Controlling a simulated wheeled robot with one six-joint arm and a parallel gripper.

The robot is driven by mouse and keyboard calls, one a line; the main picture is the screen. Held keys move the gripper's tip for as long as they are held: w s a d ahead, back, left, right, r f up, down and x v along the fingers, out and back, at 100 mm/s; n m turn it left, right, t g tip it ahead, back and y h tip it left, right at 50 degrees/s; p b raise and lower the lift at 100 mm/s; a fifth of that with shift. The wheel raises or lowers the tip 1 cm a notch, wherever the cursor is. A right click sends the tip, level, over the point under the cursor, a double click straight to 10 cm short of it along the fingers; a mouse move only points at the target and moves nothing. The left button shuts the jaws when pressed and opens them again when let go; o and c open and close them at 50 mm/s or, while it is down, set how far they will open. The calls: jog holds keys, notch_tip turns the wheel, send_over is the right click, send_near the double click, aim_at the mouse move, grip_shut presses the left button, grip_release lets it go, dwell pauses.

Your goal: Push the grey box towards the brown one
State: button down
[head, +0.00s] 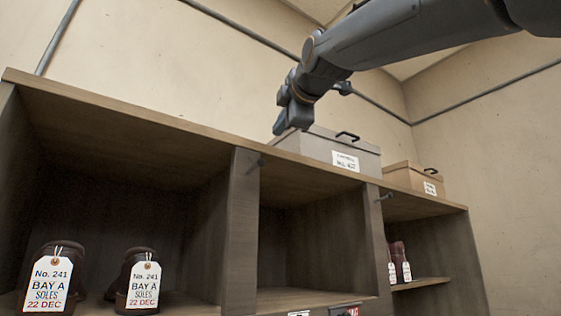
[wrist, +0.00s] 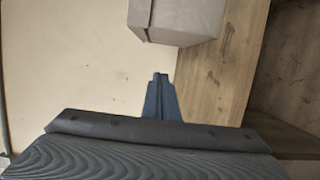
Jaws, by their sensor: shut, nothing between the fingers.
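The grey box (head: 318,149) with a dark handle and a white label sits on top of the wooden shelf unit. The brown box (head: 408,178) stands to its right on the same top, also with a handle and label. My gripper (head: 280,128) is shut and empty at the left end of the grey box. In the wrist view the grey box (wrist: 185,18) is ahead of my shut gripper (wrist: 160,78), with a small gap in that picture. The brown box is not in the wrist view.
The shelf top (head: 120,107) is bare to the left of the grey box. Below, tagged dark shoes (head: 132,267) stand in the left compartment, the middle one looks mostly empty, and reddish shoes (head: 397,252) stand at right. A wall (head: 200,60) rises behind.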

jog(key=shift+w+f, duration=0.15)
jog(key=shift+f, duration=0.25)
jog(key=p+x, duration=0.5)
jog(key=x, duration=0.5)
jog(key=shift+w+d+r, duration=0.1)
jog(key=shift+d+r, duration=0.05)
jog(key=shift+w+d+p, duration=0.2)
jog(key=shift+d+p, duration=0.05)
jog(key=shift+d, duration=0.25)
jog(key=shift+w+d+p, duration=0.2)
jog(key=shift+d, duration=0.3)
jog(key=shift+w+d, duration=0.5)
jog(key=shift+d, duration=0.15)
